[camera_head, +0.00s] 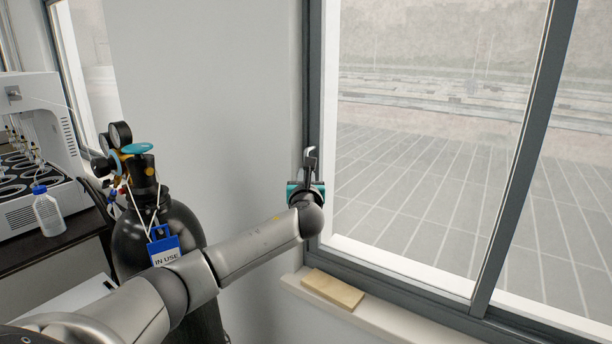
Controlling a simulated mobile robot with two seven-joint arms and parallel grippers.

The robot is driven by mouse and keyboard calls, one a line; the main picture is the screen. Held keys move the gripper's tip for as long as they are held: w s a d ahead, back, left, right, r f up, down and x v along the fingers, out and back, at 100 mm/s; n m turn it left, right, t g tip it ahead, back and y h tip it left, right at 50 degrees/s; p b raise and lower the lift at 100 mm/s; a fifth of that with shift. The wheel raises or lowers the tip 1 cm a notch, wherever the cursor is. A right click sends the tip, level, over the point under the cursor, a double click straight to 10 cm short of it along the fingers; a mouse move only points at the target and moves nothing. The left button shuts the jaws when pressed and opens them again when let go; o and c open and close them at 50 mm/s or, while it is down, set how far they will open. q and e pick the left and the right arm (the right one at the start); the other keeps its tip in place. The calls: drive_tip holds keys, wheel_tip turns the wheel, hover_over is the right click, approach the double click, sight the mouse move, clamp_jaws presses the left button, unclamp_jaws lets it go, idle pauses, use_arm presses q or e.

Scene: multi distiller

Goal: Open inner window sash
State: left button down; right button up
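The window has dark grey frames. Its left sash shows a tall stile (518,165) at the middle, and its left edge lies against the window's left side frame (315,70). The right pane (575,190) is partly cut off by the picture edge. My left gripper (310,160) is at the left side frame, about halfway up the visible part, with a small light hooked piece at its tip. I cannot tell whether it touches the sash or whether its fingers are closed. The gripper hides that part of the frame. My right gripper is not in view.
A wooden block (332,289) lies on the white sill (385,322) below the window. A black gas cylinder (140,240) with gauges and a blue "IN USE" tag (163,247) stands at left, close to my arm. A white bench machine (40,120) and a bottle (47,212) are farther left.

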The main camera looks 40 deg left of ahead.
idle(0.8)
use_arm(q)
drive_tip(key=w+d+p, duration=0.1)
drive_tip(key=d+p, duration=0.2)
drive_tip(key=d, duration=1.3)
drive_tip(key=w+d+p, duration=0.2)
drive_tip(key=d+p, duration=0.1)
drive_tip(key=d, duration=1.3)
drive_tip(key=shift+w+d, duration=0.25)
drive_tip(key=shift+d, duration=0.05)
drive_tip(key=c, duration=1)
unclamp_jaws()
drive_tip(key=shift+o, duration=0.6)
drive_tip(key=shift+a, duration=0.15)
